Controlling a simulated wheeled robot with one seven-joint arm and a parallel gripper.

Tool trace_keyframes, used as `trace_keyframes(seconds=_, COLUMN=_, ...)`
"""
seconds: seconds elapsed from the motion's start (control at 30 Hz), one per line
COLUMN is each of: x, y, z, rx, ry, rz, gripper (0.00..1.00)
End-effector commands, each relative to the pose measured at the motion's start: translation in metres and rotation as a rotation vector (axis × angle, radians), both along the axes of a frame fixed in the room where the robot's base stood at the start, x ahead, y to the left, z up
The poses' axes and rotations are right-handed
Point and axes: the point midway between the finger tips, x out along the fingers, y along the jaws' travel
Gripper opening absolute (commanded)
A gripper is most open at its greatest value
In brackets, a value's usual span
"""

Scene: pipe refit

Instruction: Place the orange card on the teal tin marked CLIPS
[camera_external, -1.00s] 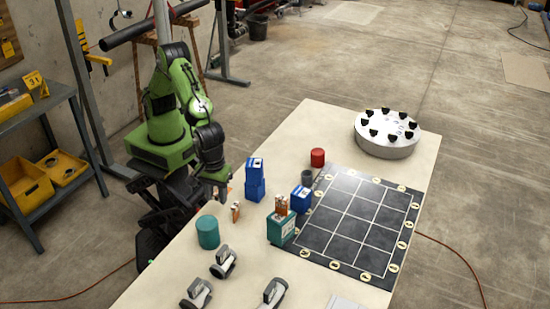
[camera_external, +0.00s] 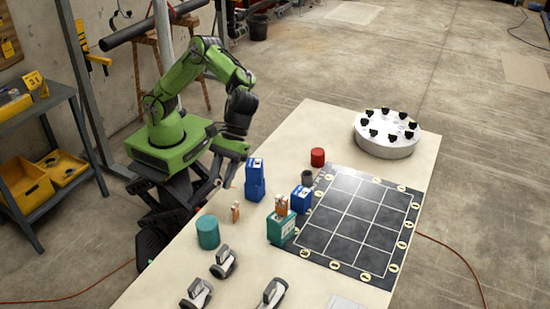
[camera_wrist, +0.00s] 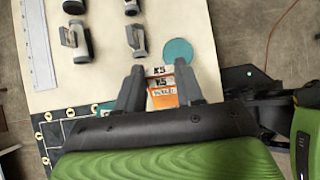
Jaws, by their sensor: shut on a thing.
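My gripper (camera_wrist: 158,88) is shut on an orange card (camera_wrist: 163,101) with white bands and dark print, seen between the fingers in the wrist view. In the external view my gripper is raised at the table's left edge, and the held card cannot be made out there. A teal box-shaped tin (camera_external: 281,232) with a white label, too small to read, stands at the mat's near left corner. Orange-and-white pieces (camera_external: 281,206) stand upright on it. Another small orange piece (camera_external: 236,212) stands on the table between my gripper and the tin.
A round teal canister (camera_external: 208,232) stands left of the tin. Stacked blue boxes (camera_external: 255,180), another blue box (camera_external: 301,199), a grey cup (camera_external: 307,177) and a red can (camera_external: 318,157) stand beyond. Grey clamps (camera_external: 223,263) lie in front. The gridded mat (camera_external: 350,222) is clear.

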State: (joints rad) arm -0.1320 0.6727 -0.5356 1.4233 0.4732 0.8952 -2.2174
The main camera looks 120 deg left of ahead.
Motion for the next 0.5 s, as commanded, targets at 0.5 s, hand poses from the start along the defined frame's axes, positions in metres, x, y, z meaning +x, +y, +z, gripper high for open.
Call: trace_keyframes(seconds=0.5, x=-0.028, y=-0.04, z=0.055, rx=-0.695, ry=0.012, rz=0.02, gripper=0.04)
